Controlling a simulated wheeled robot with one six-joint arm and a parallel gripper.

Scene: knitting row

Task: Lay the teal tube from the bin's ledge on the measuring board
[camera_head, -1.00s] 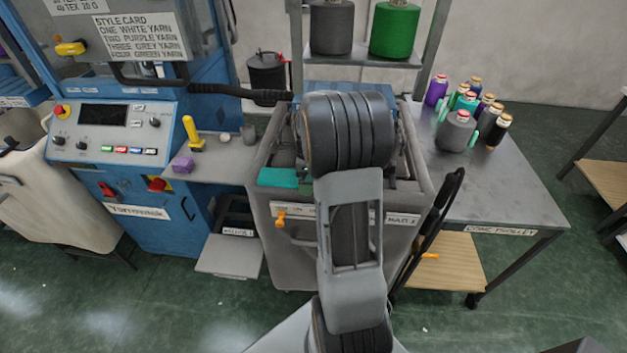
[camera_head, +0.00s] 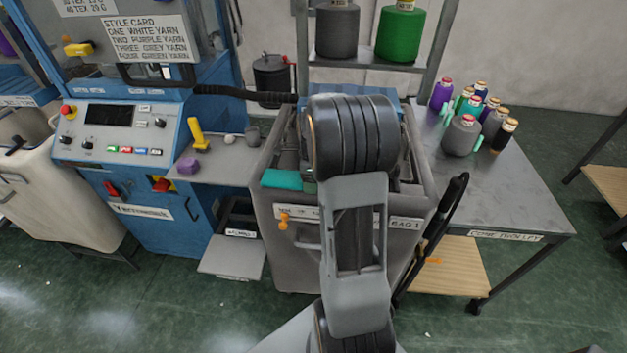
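The teal tube (camera_head: 282,179) lies flat at the front left corner of the grey bin (camera_head: 262,222), on its ledge. Its right end stops near my arm. My arm rises through the middle of the view and covers much of the bin's inside and right front. My gripper is not in view; it is hidden behind or beyond the arm's large dark joint. I cannot make out the measuring board for certain; a blue surface (camera_head: 308,89) shows partly behind the arm at the bin's back.
A grey table (camera_head: 520,205) with several yarn cones (camera_head: 461,136) stands right of the bin. A blue machine (camera_head: 160,230) stands left, with a small shelf holding a yellow-handled tool (camera_head: 197,136) and a purple block (camera_head: 188,166). A rack with grey and green cones (camera_head: 400,34) stands behind.

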